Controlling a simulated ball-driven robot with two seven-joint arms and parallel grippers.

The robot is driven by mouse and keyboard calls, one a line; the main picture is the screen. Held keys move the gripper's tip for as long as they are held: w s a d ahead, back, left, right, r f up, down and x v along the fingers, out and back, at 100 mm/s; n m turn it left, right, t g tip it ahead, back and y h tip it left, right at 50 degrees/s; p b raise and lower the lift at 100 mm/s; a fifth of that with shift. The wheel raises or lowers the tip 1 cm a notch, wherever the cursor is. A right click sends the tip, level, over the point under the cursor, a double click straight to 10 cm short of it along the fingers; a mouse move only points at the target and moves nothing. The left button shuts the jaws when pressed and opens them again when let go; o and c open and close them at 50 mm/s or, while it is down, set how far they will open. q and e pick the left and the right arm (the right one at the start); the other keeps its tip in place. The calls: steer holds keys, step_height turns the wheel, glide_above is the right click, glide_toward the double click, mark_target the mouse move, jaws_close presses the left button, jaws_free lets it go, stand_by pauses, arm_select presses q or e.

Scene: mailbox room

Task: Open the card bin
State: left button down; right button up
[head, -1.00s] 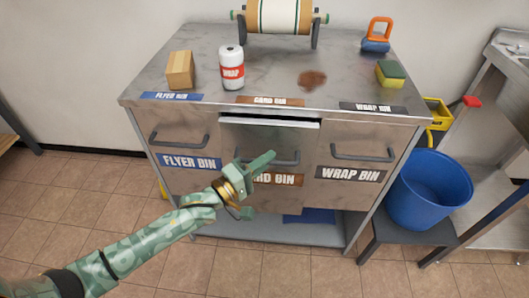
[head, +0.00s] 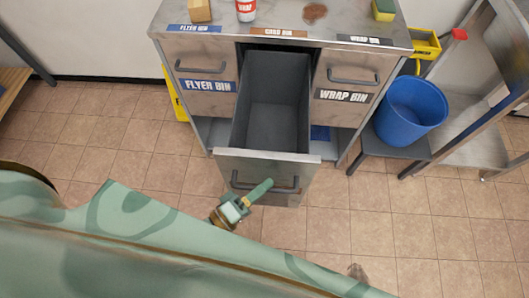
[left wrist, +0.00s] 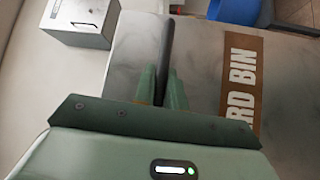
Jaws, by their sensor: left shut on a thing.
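The card bin (head: 272,100) is the middle drawer of the metal counter. It is pulled far out, and its grey inside is empty. Its front panel (head: 250,160) carries a dark bar handle (head: 285,187). My left gripper (head: 252,196) is at this handle and shut on it. In the left wrist view the fingers (left wrist: 163,88) close around the dark handle (left wrist: 165,55), beside the brown label (left wrist: 241,80) ending in "RD BIN". My right gripper does not show.
The flyer bin (head: 192,65) and the wrap bin (head: 347,75) on either side are shut. A blue bucket (head: 410,110) stands on a dark stool to the right. A sponge (head: 383,10) and a wrap canister (head: 246,10) are on the counter. Tiled floor in front is open.

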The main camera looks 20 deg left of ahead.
arm_select(q)
steer(key=shift+s+d+f, duration=0.1)
steer(key=shift+s+d, duration=0.1)
steer(key=shift+s, duration=0.55)
steer(key=shift+s+d+r, duration=0.1)
steer(key=shift+s+d, duration=0.1)
steer(key=shift+s, duration=0.5)
steer(key=shift+s+d+f, duration=0.1)
steer(key=shift+s+d, duration=0.1)
steer(key=shift+s, duration=0.55)
steer(key=c, duration=1.5)
jaws_free()
steer(key=shift+o, duration=0.2)
steer(key=v, duration=1.6)
steer(key=shift+a, duration=0.2)
steer(key=shift+s, duration=0.1)
